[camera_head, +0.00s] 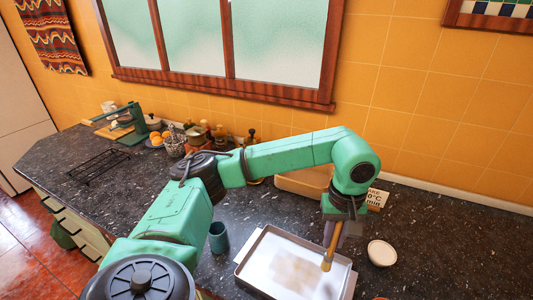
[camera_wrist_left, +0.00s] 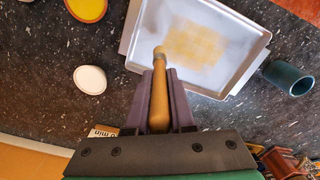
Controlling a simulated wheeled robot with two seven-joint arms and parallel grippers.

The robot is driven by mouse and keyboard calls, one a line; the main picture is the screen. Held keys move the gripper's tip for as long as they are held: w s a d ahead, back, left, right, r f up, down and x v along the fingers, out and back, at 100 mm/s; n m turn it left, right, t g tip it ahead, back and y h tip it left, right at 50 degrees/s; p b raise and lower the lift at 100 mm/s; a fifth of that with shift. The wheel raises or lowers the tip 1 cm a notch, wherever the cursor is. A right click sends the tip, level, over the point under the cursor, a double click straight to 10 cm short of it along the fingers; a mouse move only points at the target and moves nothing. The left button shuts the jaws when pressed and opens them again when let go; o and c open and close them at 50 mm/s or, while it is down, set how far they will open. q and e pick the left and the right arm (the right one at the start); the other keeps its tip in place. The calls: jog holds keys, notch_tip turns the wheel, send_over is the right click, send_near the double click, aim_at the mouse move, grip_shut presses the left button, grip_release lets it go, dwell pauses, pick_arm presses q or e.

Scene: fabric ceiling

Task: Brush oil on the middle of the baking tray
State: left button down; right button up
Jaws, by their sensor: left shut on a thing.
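The baking tray (camera_head: 268,283) lies on the dark speckled counter at the front, with a light brown patch on its middle. It also shows in the left wrist view (camera_wrist_left: 238,22), where the patch is yellowish. My left gripper (camera_head: 338,226) is above the tray's right part, shut on the handle of a brush (camera_head: 329,250). In the left wrist view the brush (camera_wrist_left: 158,92) lies between the purple fingers (camera_wrist_left: 163,85), its tip at the tray's edge in the picture. I cannot tell whether the bristles touch the tray. My right gripper is out of view.
A white bowl (camera_head: 381,253) stands right of the tray, and a teal cup (camera_head: 218,237) stands left of it. An orange dish (camera_wrist_left: 87,8) shows in the left wrist view. A wire rack (camera_head: 97,167) lies at the left; bottles (camera_head: 220,136) and a sign (camera_head: 377,197) stand behind.

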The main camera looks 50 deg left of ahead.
aim_at(339, 229)
pick_arm(q)
jog(key=r, duration=0.1)
jog(key=p, duration=0.1)
jog(key=r, duration=0.1)
jog(key=shift+w+d+r, duration=0.1)
jog(key=shift+d+r, duration=0.15)
jog(key=shift+r, duration=0.1)
jog(key=shift+a+r+p, duration=0.2)
jog(key=shift+r+p, duration=0.15)
jog(key=shift+r, duration=0.05)
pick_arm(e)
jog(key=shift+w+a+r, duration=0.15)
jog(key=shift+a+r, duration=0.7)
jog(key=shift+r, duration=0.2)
pick_arm(q)
jog(key=shift+d, duration=0.15)
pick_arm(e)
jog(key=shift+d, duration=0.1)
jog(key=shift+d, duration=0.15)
